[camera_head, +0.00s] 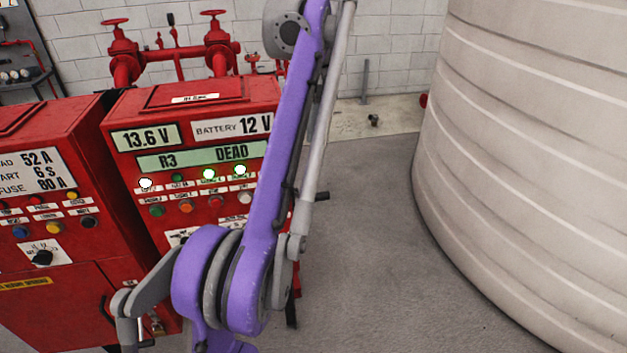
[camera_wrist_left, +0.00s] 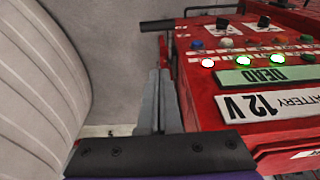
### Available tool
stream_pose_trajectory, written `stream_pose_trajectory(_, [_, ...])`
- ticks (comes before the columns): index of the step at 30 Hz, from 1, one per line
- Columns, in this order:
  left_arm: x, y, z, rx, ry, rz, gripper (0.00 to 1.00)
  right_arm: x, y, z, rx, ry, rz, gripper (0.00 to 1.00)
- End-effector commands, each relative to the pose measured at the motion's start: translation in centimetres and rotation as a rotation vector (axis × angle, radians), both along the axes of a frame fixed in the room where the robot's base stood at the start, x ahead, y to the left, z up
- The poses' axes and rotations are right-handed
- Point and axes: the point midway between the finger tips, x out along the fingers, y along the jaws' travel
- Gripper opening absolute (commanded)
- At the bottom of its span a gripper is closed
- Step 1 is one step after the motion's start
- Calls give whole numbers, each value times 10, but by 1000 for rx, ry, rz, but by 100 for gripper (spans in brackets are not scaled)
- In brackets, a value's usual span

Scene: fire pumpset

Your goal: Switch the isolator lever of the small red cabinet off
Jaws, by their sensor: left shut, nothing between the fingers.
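The small red cabinet (camera_head: 130,205) stands left of centre in the head view, its front partly hidden by my purple left arm. It also shows upside down at the right of the left wrist view (camera_wrist_left: 205,85). A dark lever-like handle (camera_head: 322,196) sticks out past its right side; in the left wrist view, the handle (camera_wrist_left: 158,25) juts left from the cabinet. My left gripper (camera_wrist_left: 161,73) is shut and empty beside the cabinet's side, apart from the handle in the picture. Its fingers are not clearly seen in the head view. My right gripper is not seen.
Another red cabinet (camera_head: 50,215) stands close on the left. A large pale ribbed tank (camera_head: 540,130) fills the right side. Red valves and pipes (camera_head: 180,50) stand behind the cabinets. Grey floor (camera_head: 370,240) lies open between cabinet and tank.

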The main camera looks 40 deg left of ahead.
Motion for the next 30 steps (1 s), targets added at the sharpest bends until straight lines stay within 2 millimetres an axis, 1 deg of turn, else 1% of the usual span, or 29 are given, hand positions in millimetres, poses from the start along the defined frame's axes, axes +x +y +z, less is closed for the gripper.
stream_pose_trajectory(4, [1, 1, -5, 0, 0, -1, 0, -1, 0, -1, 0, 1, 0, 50])
stream_pose_trajectory(8, [2, 2, -21, 0, 0, -1, 0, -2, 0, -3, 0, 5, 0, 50])
stream_pose_trajectory(15, [7, 9, -74, 0, 3, -2, 0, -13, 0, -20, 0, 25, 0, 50])
stream_pose_trajectory(20, [10, 13, -105, 0, 2, -2, 0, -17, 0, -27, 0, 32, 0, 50])
stream_pose_trajectory(21, [6, 8, -109, 0, 2, -3, 0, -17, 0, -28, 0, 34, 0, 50])
stream_pose_trajectory(24, [1, 2, -120, 0, 0, -3, 0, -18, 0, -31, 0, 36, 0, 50])
stream_pose_trajectory(30, [-4, -5, -130, 1, -2, -2, 0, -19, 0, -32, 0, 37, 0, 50])
